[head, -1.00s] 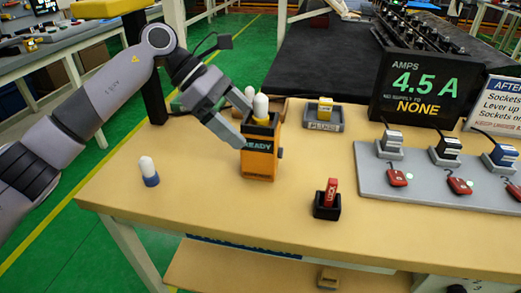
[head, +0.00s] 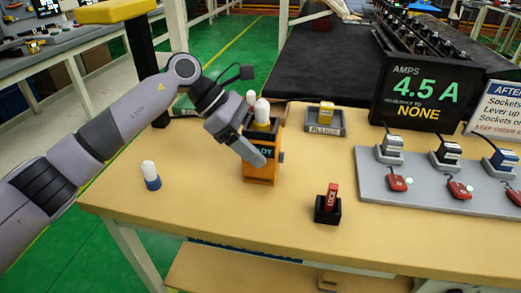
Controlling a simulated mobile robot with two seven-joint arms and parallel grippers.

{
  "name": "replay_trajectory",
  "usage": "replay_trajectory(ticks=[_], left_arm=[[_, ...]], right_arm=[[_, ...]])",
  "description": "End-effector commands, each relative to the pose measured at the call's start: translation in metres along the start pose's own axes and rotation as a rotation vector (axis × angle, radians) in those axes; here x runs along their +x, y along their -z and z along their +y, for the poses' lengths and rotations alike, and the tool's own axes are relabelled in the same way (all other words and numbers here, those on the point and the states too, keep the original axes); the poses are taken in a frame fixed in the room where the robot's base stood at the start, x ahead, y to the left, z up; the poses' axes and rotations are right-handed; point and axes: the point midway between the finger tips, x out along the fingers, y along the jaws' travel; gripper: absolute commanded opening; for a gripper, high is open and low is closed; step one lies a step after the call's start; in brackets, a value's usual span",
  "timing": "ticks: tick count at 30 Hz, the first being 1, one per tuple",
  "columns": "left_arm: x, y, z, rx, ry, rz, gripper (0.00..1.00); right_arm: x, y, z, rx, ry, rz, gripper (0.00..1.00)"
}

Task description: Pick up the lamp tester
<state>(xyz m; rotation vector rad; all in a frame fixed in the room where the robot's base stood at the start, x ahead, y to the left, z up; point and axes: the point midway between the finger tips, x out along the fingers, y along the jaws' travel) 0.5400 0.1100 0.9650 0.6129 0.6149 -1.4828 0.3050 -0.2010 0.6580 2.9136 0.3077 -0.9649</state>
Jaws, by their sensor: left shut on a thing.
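The lamp tester appears to be the orange box (head: 260,174) with a dark panel lettered READY, partly covered now. It stands upright on the tan table, with a white rounded cap (head: 262,110) on a yellow collar at its top. My left gripper (head: 258,148) is at the box's upper part, shut on it. One grey finger lies across the front over the lettering, and the other is mostly hidden behind the box.
A white-and-blue capsule (head: 151,175) stands at left. A red LOCK piece (head: 332,195) sits in a black holder (head: 327,212) at front right. A grey tray (head: 325,128) with a yellow piece is behind. A grey socket board (head: 420,192) fills the right side.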

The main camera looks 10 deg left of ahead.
Motion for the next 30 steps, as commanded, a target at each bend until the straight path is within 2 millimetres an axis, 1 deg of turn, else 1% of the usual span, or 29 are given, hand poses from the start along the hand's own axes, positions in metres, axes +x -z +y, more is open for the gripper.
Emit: replay_trajectory(ticks=[7,11,14,24,27,30], left_arm=[[-0.007,-0.007,0.001,0.002,-0.002,-0.002,0.27],[-0.018,-0.018,0.001,0.004,-0.005,-0.003,0.27],[-0.033,-0.033,0.001,0.005,-0.005,-0.003,0.27],[-0.102,-0.102,0.000,0.004,-0.005,-0.003,0.27],[-0.117,-0.118,0.000,0.004,-0.004,-0.002,0.27],[-0.129,-0.130,0.000,0.003,-0.003,-0.003,0.27]], right_arm=[[0.000,0.000,-0.001,0.001,0.003,0.000,0.00],[0.001,-0.001,-0.002,0.002,0.003,0.000,0.00],[0.001,-0.002,-0.002,0.003,0.004,-0.001,0.00],[0.000,0.000,-0.003,0.005,0.005,-0.001,0.00],[-0.001,0.001,-0.003,0.004,0.004,0.000,0.00],[-0.002,0.003,-0.003,0.003,0.004,0.002,0.00]])
